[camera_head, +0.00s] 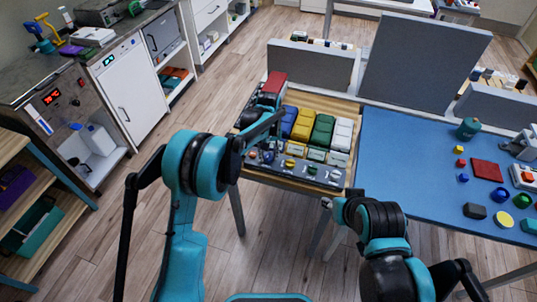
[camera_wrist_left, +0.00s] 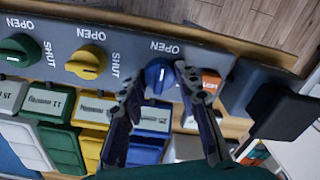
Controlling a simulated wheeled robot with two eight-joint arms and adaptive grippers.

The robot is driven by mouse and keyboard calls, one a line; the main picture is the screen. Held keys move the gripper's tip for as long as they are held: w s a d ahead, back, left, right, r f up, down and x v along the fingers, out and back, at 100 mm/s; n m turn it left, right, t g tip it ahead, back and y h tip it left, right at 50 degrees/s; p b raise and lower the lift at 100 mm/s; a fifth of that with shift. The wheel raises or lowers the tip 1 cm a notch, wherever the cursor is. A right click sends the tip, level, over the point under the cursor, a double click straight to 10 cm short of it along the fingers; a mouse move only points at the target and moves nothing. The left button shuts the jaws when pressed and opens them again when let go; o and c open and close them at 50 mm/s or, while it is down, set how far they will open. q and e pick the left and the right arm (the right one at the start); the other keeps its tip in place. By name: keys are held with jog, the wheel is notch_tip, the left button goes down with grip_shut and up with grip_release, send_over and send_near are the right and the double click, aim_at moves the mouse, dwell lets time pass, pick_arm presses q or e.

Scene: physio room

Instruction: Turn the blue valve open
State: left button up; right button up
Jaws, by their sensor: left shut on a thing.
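The blue valve (camera_wrist_left: 159,74) is a round knob on a grey panel (camera_wrist_left: 130,55). OPEN is printed above it in the left wrist view. My left gripper (camera_wrist_left: 157,82) is shut on the knob, one finger on each side. The fingers cover part of it, and I cannot tell which way it points. In the head view my left gripper (camera_head: 266,136) reaches over the panel's left part, and the blue valve (camera_head: 268,156) shows small there. My right arm (camera_head: 375,215) is at the table's front edge; its gripper (camera_head: 327,203) is small and its state unclear.
A yellow valve (camera_wrist_left: 87,62) and a green valve (camera_wrist_left: 18,50) sit beside the blue one. Coloured labelled blocks stand behind the valves. A blue table (camera_head: 410,150) with several small objects is at the right. A low counter (camera_head: 65,70) is at the left; floor lies between.

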aim_at(268, 155)
pick_arm(q)
jog(key=o, duration=1.2)
jog(key=shift+c, duration=0.2)
notch_tip(268, 155, up, 12)
